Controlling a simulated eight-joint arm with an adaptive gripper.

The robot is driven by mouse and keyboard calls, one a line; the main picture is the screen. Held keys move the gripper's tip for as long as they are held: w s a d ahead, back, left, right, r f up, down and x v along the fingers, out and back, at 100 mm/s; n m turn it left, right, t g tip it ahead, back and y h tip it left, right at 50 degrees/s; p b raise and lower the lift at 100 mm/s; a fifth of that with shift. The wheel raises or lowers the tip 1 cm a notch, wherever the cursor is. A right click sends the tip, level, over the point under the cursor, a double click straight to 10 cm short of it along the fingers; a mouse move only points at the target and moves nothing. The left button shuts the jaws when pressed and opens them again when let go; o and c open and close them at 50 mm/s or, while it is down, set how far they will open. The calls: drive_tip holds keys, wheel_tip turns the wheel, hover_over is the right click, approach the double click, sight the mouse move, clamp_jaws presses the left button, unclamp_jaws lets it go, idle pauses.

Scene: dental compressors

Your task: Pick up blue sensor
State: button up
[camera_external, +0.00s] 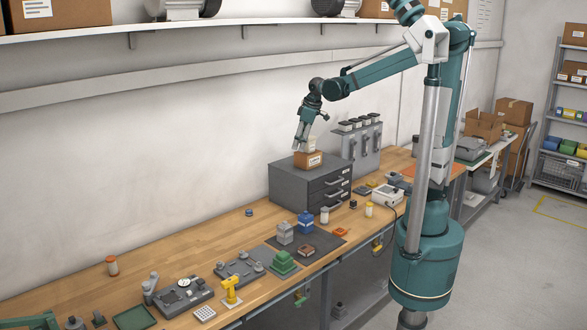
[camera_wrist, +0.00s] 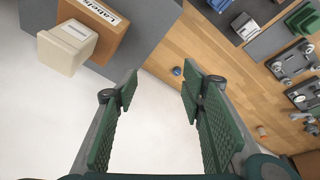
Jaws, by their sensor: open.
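Two blue things are in view, and I cannot tell for certain which is the sensor. A larger blue block-like piece (camera_external: 306,223) stands on a dark mat; its edge shows at the top of the wrist view (camera_wrist: 219,4). A small round blue piece (camera_external: 249,212) lies alone on the bare wood near the wall; it also shows in the wrist view (camera_wrist: 177,71), between and beyond the fingers. My gripper (camera_external: 298,147) is high above the bench, beside a box on the grey cabinet. In the wrist view my gripper (camera_wrist: 160,88) is open and empty.
The grey drawer cabinet (camera_external: 292,182) carries a cardboard box (camera_external: 308,160) marked "Labels" and a cream block (camera_wrist: 67,47), close to my gripper. A grey block (camera_external: 285,233) and a green stepped piece (camera_external: 284,263) stand near the larger blue piece. Bare wood surrounds the small one.

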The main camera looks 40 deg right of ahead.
drive_tip(key=w+a+f+n+g+b, duration=0.1)
drive_tip(key=w+a+f+n+b, duration=0.1)
drive_tip(key=w+a+f, duration=0.3)
drive_tip(key=w+a+f+n+g+b, duration=0.15)
drive_tip(key=w+a+f, duration=0.25)
drive_tip(key=w+f, duration=0.4)
drive_tip(key=n+b, duration=0.3)
drive_tip(key=n, duration=0.1)
approach(249, 211)
drive_tip(key=shift+w+f+g+h, duration=0.2)
drive_tip(key=shift+w+g+h, duration=0.1)
drive_tip(key=shift+w+g, duration=0.2)
drive_tip(key=shift+w+a+f, duration=0.1)
drive_tip(key=shift+a+f, duration=0.1)
drive_tip(key=shift+f, duration=0.25)
drive_tip(key=shift+f, duration=0.1)
drive_tip(key=shift+f, duration=1.2)
drive_tip(key=shift+f, duration=0.1)
drive_tip(key=shift+w+d+f, duration=0.1)
drive_tip(key=shift+f, duration=2.4)
